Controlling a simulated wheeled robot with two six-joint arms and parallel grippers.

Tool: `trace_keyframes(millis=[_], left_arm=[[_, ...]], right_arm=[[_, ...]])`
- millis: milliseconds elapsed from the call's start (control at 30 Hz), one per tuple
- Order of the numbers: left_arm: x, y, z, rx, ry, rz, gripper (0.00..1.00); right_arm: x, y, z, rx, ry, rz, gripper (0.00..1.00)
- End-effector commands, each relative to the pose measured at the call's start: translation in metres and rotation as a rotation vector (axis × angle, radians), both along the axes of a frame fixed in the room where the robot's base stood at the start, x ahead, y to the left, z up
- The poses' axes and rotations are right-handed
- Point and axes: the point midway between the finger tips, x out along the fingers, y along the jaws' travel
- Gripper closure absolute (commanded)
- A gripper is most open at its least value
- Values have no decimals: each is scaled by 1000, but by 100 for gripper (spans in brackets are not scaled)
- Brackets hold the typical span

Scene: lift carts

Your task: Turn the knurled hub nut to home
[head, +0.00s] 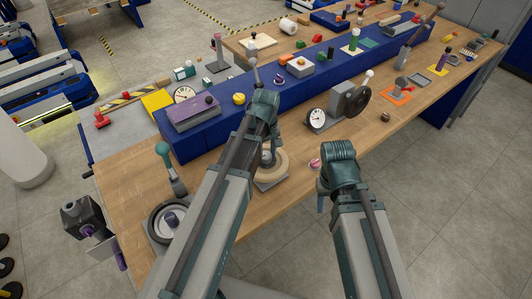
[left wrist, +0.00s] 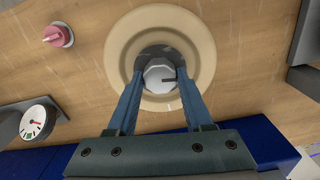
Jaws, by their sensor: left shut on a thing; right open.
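In the head view my left gripper (head: 267,152) hides most of the nut. My right gripper (head: 322,202) is open and empty, right of the disc, near the bench's front edge.
A pink knob (head: 315,163) stands between my grippers. A white-faced gauge (head: 316,118) with a grey block and crank wheel stands behind. A dark wheel (head: 152,222) and a teal-knobbed lever (head: 163,149) are at left. A blue riser (head: 222,133) runs behind the disc.

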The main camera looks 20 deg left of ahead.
Motion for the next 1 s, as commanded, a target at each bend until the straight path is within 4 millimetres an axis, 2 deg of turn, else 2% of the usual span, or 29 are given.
trace_keyframes(millis=[1000], left_arm=[[-1,0,-1,0,1,-963,100]], right_arm=[[0,0,-1,0,0,0,50]])
